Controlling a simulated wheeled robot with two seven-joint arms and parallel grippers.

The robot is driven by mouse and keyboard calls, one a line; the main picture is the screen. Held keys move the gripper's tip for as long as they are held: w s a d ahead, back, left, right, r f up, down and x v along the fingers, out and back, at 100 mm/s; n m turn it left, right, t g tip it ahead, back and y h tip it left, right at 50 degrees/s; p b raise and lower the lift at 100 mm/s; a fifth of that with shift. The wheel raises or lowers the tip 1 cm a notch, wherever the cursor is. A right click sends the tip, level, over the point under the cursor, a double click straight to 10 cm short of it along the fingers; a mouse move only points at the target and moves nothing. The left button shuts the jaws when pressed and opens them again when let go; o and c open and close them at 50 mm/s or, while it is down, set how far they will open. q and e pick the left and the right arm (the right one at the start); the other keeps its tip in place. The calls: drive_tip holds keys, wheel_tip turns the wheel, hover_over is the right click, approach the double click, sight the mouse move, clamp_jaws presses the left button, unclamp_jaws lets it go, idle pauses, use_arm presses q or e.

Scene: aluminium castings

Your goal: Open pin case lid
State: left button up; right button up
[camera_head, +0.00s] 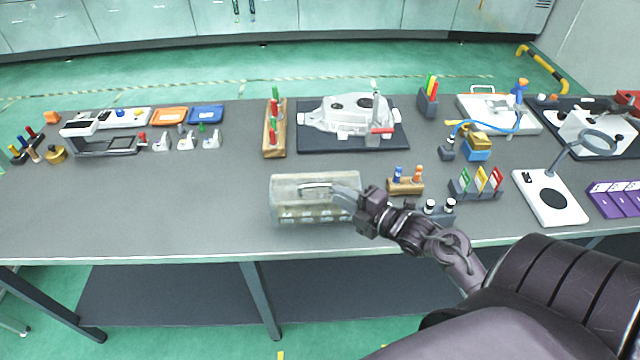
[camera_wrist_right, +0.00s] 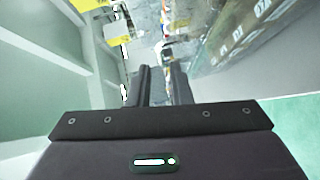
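The pin case (camera_head: 290,214) is a long box with a clear, greyish lid (camera_head: 290,182) and small labels along its front. It stands near the front edge of the table, and its lid looks closed. A pale handle (camera_head: 316,186) runs along the lid top. My right gripper (camera_head: 337,190) reaches in from the right, with its fingertips at the handle's right end; contact is unclear. In the right wrist view, the gripper's two fingers (camera_wrist_right: 161,72) stand a narrow gap apart, with nothing clearly between them. The labelled case (camera_wrist_right: 240,38) shows blurred at the right there. My left gripper is out of view.
A wooden block with two plugs (camera_head: 405,186) and a dark holder with white-topped bottles (camera_head: 440,212) stand close by my right wrist. A card rack (camera_head: 476,190) is further right. A casting on a black mat (camera_head: 310,146) lies behind. The table left of the case is clear.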

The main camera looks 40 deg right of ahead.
sight(320, 186)
drive_tip(key=p+x, duration=0.1)
drive_tip(key=x, duration=0.5)
drive_tip(key=shift+a+p, duration=0.1)
drive_tip(key=shift+p, duration=0.3)
drive_tip(key=shift+w+a+f, duration=0.1)
drive_tip(key=shift+w+a, duration=0.05)
drive_tip(key=shift+w, duration=0.35)
clamp_jaws()
